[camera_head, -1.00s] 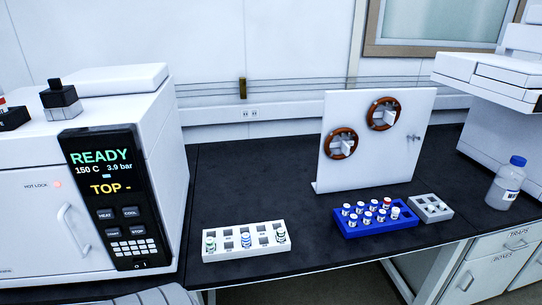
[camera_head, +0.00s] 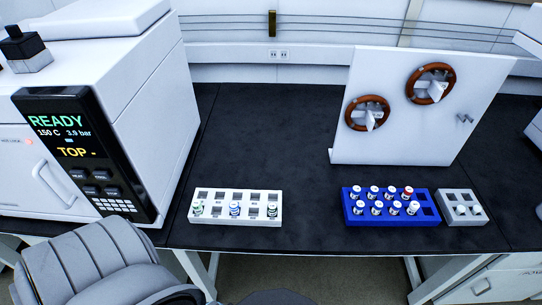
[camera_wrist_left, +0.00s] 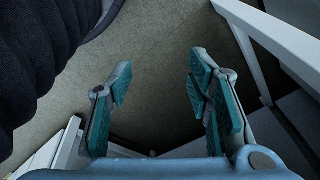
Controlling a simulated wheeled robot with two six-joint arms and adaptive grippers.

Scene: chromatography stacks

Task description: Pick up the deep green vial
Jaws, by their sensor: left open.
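A white rack (camera_head: 251,197) stands near the front edge of the dark bench and holds three small white-capped vials in its front row. The left vial (camera_head: 197,209) and the right vial (camera_head: 272,211) both show greenish bands; which one is the deep green vial is too small to tell. The middle vial (camera_head: 235,209) has a blue band. My left gripper (camera_wrist_left: 157,80) is open and empty in the left wrist view, over the floor, with no vial between its fingers. It does not show in the head view, nor does my right gripper.
A white instrument (camera_head: 150,100) flanks the left. The bench behind the white rack is clear.

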